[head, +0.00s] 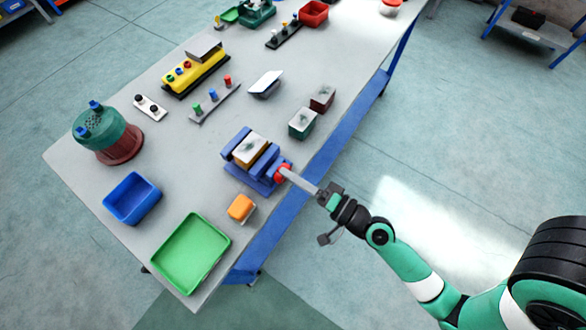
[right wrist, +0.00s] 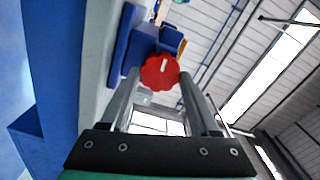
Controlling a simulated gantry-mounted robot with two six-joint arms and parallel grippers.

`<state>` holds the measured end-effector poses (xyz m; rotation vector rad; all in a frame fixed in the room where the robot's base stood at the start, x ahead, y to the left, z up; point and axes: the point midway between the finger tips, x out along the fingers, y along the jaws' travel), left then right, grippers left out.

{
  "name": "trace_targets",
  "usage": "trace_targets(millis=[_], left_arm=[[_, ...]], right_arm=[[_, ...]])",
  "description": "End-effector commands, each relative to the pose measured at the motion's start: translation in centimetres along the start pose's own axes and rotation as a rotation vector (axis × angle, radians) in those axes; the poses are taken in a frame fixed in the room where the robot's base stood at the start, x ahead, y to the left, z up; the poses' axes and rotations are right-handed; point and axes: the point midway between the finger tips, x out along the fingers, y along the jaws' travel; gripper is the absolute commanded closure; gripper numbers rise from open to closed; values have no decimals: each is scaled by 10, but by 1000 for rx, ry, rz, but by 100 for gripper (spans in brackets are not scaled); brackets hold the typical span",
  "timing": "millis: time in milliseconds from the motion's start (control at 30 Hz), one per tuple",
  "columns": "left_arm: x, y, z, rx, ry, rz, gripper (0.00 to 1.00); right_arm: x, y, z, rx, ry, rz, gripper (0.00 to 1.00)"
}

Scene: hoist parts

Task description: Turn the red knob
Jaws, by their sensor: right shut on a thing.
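The red knob (head: 284,172) is on the right end of a blue vise-like fixture (head: 262,180) near the table's right edge. The fixture holds a block with a tan side and a grey top (head: 250,149) between its blue jaws. My right gripper (head: 287,172) reaches in from the lower right and is shut on the knob. In the right wrist view the round, scalloped red knob (right wrist: 160,71) with a white mark lies between the tips of the two fingers. My left gripper is not in view.
An orange block (head: 240,207), a green tray (head: 192,254) and a blue bin (head: 132,198) are near the front of the table. Two dark boxes (head: 303,122) stand behind the fixture. A green and red round housing (head: 108,135) stands at the left.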

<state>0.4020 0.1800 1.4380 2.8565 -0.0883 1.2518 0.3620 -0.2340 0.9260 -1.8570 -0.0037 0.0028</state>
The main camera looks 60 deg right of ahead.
Motion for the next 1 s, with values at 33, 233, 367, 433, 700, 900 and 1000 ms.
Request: trace_targets(millis=[33,233,367,433,700,900,1000], left_arm=[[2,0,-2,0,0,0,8],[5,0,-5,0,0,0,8],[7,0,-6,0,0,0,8],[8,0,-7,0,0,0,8],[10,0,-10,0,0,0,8],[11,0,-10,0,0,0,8],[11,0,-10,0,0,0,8]], right_arm=[[0,-2,-1,44,3,-2,93],[0,-1,-1,232,2,-1,93],[0,-1,-1,344,1,-2,93],[0,0,-1,396,1,-1,93],[0,0,0,547,2,-2,93],[0,1,0,601,1,-2,93],[0,1,0,612,1,-2,93]])
